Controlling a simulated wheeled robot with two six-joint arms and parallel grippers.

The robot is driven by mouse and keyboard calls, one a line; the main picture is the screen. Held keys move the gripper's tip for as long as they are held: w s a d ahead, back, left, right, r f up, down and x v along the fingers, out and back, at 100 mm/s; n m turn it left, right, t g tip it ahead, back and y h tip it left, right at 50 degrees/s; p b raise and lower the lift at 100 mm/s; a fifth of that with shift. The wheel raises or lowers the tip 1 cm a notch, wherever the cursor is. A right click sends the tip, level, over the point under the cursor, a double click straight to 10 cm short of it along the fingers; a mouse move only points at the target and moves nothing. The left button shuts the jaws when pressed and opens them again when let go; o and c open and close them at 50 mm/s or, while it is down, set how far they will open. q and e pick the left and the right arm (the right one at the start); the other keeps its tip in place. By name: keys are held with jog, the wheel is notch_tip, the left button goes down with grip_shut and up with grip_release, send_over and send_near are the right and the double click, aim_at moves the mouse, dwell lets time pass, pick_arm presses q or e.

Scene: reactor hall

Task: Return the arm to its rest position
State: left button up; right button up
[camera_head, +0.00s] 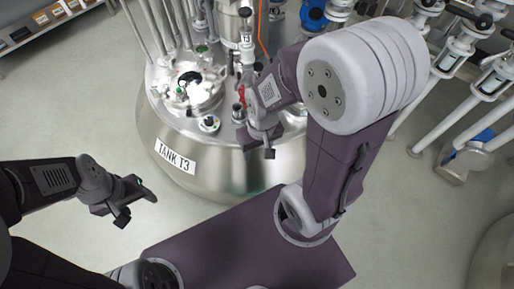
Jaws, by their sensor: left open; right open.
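My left gripper (135,205) is at the lower left, over bare floor, in front of and apart from the tank; it is open and empty. My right arm reaches up from the right and bends back, with its gripper (257,143) in front of the right part of the tank top. The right gripper is open, and no object shows between its fingers. The steel tank (217,172) labelled TANK T3 stands ahead. I cannot tell whether the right gripper touches anything on it.
The tank top carries pipes, a round shiny lid (190,84) and a red-handled valve (242,93) close to the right gripper. White pipes with valves (458,50) stand at the right. A shelf (45,28) is at the upper left. The left floor is clear.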

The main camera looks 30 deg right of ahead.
notch_tip(320, 180, up, 29)
jog(key=p, duration=2.9)
